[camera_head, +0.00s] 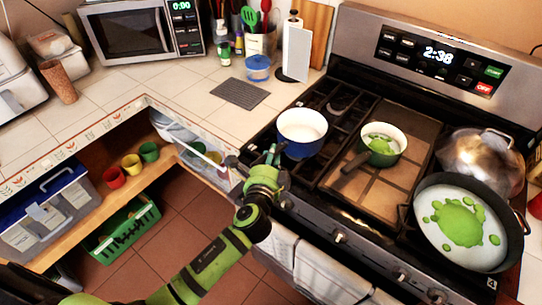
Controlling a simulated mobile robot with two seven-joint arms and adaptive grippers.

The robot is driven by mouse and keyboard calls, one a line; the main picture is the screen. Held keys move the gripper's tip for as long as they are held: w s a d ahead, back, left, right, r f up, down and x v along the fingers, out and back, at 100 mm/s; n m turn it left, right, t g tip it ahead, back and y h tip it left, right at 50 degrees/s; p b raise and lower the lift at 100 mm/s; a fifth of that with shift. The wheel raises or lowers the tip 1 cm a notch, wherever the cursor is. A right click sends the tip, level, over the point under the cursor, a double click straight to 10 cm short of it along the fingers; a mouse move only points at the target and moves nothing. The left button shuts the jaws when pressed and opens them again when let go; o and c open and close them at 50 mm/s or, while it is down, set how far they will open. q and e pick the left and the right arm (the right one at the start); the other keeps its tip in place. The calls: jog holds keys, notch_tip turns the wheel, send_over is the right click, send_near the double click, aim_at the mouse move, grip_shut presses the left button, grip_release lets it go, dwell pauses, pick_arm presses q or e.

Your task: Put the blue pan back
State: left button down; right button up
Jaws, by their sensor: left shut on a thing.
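The blue pan (287,150), blue outside and white inside, is at the left front of the stove. It is upright and looks empty. My left gripper (274,156) is at its lower left side, shut on it. The pan's handle is hidden by the gripper, and I cannot tell whether the pan rests on the grate or is slightly above it. My right gripper is not in view.
A small green pot (395,139) stands on the stove's middle. A large pan with green contents (513,225) and a metal pot (480,157) are at right. A grey mat (241,93) lies on the counter. An open drawer (214,172) is left of the stove.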

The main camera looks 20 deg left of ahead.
pick_arm(q)
jog(key=shift+r, duration=0.15)
jog(key=shift+f+b, duration=0.4)
jog(key=shift+f, duration=0.05)
jog(key=c, duration=1.1)
grip_release()
